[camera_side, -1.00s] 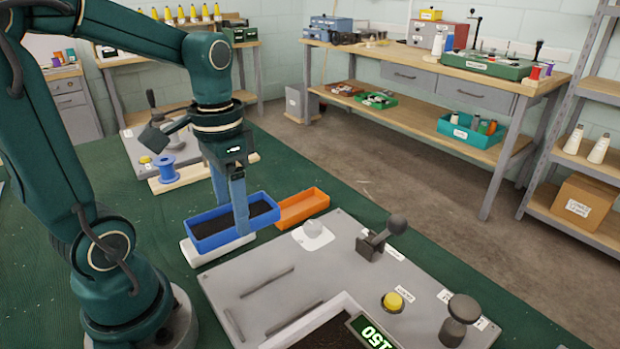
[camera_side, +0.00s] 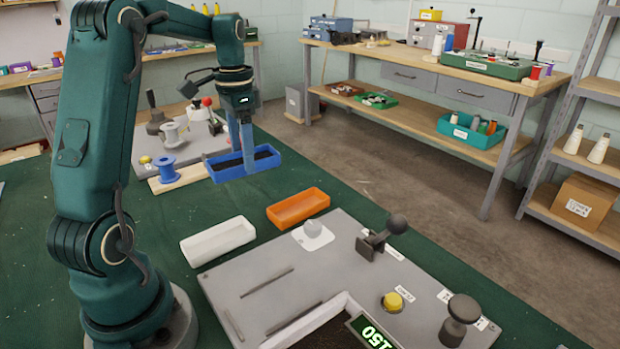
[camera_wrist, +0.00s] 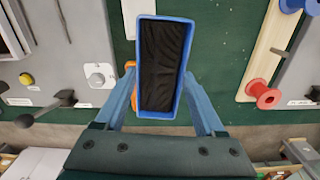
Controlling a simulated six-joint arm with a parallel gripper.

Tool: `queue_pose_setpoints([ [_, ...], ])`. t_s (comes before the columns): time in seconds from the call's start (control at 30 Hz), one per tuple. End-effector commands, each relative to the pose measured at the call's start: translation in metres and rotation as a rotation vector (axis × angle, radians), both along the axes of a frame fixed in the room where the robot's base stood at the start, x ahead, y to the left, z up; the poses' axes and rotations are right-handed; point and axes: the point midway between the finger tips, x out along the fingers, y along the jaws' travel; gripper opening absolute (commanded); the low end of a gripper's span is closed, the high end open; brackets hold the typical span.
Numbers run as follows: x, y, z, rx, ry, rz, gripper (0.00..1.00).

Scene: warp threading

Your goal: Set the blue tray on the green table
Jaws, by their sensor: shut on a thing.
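The blue tray (camera_side: 228,173), a rectangular tray with a dark brown inside, is between the fingers of my gripper (camera_side: 247,160). My gripper is shut on its long sides, as the wrist view also shows for the tray (camera_wrist: 140,65) and gripper (camera_wrist: 160,100). The tray looks level and seems to be held above the green table (camera_side: 60,225), over the stretch between the two grey panels. The exact gap beneath it cannot be told. In the side view it overlaps the end of a wooden strip.
An empty white tray (camera_side: 218,241) and an orange tray (camera_side: 298,208) lie on the table. A blue spool (camera_side: 166,168) stands on the wooden strip (camera_side: 185,178) to the left. The near grey panel (camera_side: 250,270) carries levers and a yellow button. Green cloth is clear around the white and orange trays.

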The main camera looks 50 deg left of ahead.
Motion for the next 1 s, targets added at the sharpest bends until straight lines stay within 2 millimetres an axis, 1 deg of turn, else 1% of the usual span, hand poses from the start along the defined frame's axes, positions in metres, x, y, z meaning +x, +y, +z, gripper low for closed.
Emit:
queue_pose_setpoints([
  [0.03,0.003,0.011,-0.007,-0.002,0.002,0.013,0.00],
  [0.1,0.004,0.024,-0.017,-0.004,0.003,0.031,0.00],
  [0.2,0.003,0.038,-0.032,-0.003,0.002,0.064,0.00],
  [0.23,0.001,0.039,-0.036,-0.004,0.003,0.071,0.00],
  [0.37,-0.002,0.041,-0.050,-0.002,0.002,0.083,0.00],
  [0.5,-0.003,0.041,-0.071,-0.003,0.002,0.086,0.00],
  [0.67,-0.003,0.041,-0.086,-0.001,0.001,0.085,0.00],
  [0.83,-0.003,0.041,-0.110,-0.003,0.002,0.085,0.00],
  [0.9,-0.003,0.041,-0.117,-0.002,0.001,0.085,0.00],
  [1.0,-0.003,0.041,-0.122,0.000,0.000,0.085,0.00],
])
